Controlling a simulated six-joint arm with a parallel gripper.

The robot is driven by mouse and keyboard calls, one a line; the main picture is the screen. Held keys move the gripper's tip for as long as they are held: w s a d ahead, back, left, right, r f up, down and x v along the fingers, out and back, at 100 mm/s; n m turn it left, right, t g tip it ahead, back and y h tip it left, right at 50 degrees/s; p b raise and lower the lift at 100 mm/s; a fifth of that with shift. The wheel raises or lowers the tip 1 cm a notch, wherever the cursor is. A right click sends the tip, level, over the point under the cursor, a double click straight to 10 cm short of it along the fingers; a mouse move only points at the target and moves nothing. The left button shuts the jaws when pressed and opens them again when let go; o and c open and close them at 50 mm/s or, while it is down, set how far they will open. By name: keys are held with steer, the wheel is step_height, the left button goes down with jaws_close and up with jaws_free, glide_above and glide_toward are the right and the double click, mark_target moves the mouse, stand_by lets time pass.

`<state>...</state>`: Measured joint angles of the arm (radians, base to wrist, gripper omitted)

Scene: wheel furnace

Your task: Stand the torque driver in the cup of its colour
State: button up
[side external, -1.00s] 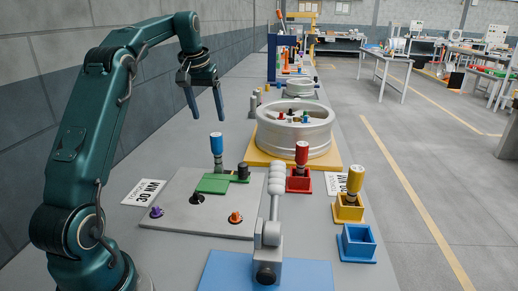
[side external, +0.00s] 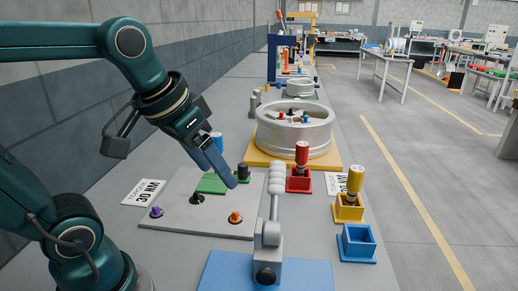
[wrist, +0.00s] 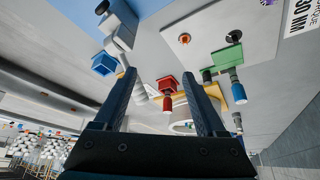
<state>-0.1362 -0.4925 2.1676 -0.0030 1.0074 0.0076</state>
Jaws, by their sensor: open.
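The blue torque driver (side external: 216,136) stands upright in the green fixture (side external: 211,184) on the grey plate. In the side view my gripper's fingers partly cover it; its blue handle also shows in the wrist view (wrist: 239,93), right of the fingers. The blue cup (side external: 357,243) is empty at the front right; it also shows in the wrist view (wrist: 104,64). My gripper (side external: 228,170) is open and empty, tilted, with its fingers over the plate in the side view. I cannot tell its exact distance from the driver.
A red driver (side external: 302,153) stands in the red cup (side external: 299,182), and a yellow driver (side external: 355,180) in the yellow cup (side external: 348,212). A grey lever clamp (side external: 268,240) rises from a blue base (side external: 222,271). A wheel (side external: 294,139) sits behind on a yellow plate.

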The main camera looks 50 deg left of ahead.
steer(key=s+d+f+m, duration=0.1)
steer(key=s+d+f, duration=0.1)
steer(key=s+f, duration=0.2)
steer(key=shift+s+d+h, duration=0.3)
steer(key=shift+s+d, duration=0.1)
steer(key=shift+s, duration=0.05)
